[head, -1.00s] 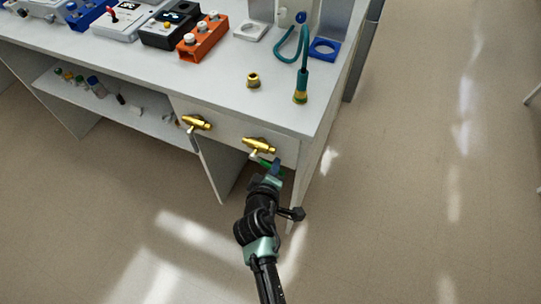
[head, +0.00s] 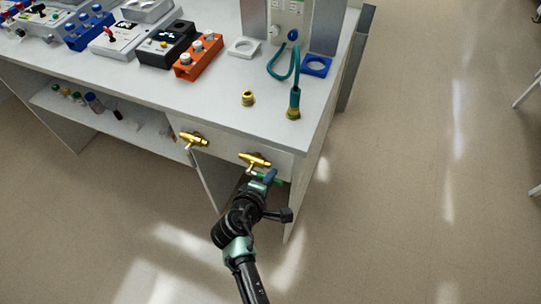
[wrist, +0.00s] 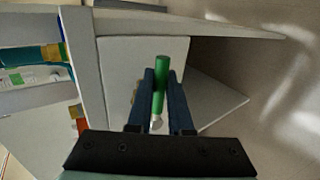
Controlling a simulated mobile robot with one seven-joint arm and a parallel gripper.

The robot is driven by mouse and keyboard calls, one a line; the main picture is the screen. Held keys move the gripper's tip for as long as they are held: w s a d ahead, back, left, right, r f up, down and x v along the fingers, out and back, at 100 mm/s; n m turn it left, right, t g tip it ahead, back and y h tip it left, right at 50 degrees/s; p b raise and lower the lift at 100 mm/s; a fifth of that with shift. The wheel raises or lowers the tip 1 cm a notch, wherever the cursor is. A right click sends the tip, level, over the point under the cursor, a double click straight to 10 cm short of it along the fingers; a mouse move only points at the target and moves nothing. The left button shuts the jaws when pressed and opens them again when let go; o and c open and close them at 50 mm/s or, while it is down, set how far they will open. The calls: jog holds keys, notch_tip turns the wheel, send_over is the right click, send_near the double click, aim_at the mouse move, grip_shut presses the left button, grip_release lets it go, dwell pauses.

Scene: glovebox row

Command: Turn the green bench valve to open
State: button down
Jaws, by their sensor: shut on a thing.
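The green bench valve has a brass body (head: 256,160) on the front panel of the bench, near its right end. Its green handle (wrist: 160,85) lies lengthwise between my two blue fingers in the wrist view. My gripper (wrist: 161,80) is shut on this handle, just below the brass body in the head view. In the head view the fingers and wrist hide much of the handle, and only bits of green show beside them. A silvery stem end (wrist: 156,122) shows at the near end of the handle in the wrist view.
A second brass valve (head: 193,139) sits left on the same panel. A teal hose (head: 294,97) ends in a brass fitting on the bench top, beside a separate brass fitting (head: 248,98). An orange box (head: 198,58) stands farther back.

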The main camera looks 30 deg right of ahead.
jog(key=c, duration=0.8)
grip_release()
jog(key=shift+c, duration=0.2)
jog(key=shift+a+r, duration=0.1)
jog(key=p+v, duration=0.1)
jog(key=v, duration=1.1)
jog(key=shift+s+a+r, duration=0.2)
jog(key=shift+s+r, duration=0.05)
